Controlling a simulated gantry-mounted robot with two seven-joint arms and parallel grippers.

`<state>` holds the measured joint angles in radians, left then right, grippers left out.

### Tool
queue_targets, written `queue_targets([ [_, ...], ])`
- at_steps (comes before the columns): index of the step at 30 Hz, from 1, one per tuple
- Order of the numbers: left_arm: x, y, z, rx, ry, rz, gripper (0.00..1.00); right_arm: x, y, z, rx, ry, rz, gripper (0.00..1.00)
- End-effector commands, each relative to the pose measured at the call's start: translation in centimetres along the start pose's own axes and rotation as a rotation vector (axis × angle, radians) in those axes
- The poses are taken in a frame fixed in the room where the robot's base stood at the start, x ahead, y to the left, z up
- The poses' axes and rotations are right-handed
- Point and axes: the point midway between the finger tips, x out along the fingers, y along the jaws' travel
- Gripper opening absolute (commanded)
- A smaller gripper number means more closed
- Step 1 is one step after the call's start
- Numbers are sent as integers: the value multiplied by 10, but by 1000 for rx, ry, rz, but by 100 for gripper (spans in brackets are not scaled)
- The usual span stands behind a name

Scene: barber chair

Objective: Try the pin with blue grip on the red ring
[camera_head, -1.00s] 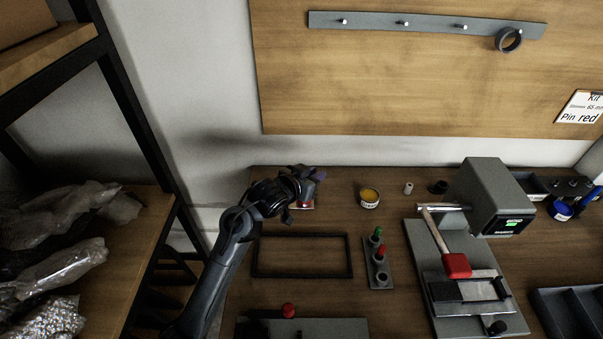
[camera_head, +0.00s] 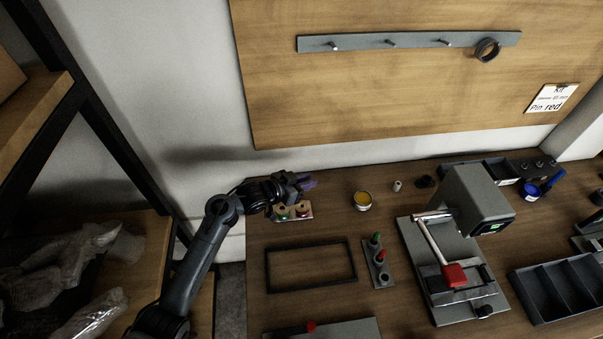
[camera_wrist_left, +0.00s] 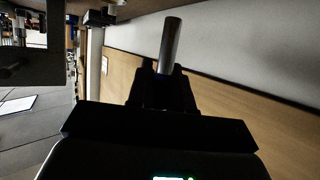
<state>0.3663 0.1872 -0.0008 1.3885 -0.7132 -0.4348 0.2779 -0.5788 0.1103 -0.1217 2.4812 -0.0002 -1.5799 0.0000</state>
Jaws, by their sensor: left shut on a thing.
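My left gripper (camera_head: 299,184) is at the back left of the bench, above a small light board (camera_head: 306,212). It is shut on a pin, seen as a bluish-purple shape (camera_head: 309,183) at the fingertips. In the left wrist view a bare metal pin shaft (camera_wrist_left: 171,45) sticks out past the dark fingers (camera_wrist_left: 164,88); its grip is hidden there. The board carries a green ring (camera_head: 283,214) and a red ring (camera_head: 302,209), partly under the gripper. The pin appears clear of both rings. My right gripper is out of view.
A grey pin block (camera_head: 370,272) holds a green-grip pin (camera_head: 375,241) and a red-grip pin (camera_head: 381,255); its front hole is empty. A black frame (camera_head: 310,267) lies left of it.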

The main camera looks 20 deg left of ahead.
Motion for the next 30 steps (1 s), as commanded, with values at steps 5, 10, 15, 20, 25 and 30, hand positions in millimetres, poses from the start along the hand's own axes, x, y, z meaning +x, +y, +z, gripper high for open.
queue_targets([
  [5, 0, 0, 0, 1, 1, 1, 0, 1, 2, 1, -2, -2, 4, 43],
  [10, 0, 0, 0, 1, 1, 0, 0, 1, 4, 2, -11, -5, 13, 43],
  [15, 0, 0, -1, 0, 1, 0, 0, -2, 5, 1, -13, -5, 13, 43],
  [20, -1, 0, -2, 1, 0, 0, 0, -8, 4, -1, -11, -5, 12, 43],
  [25, 4, 0, 11, 0, 0, 0, 0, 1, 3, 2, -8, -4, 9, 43],
  [30, 9, 0, 22, -1, 1, 0, 0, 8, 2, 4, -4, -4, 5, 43],
])
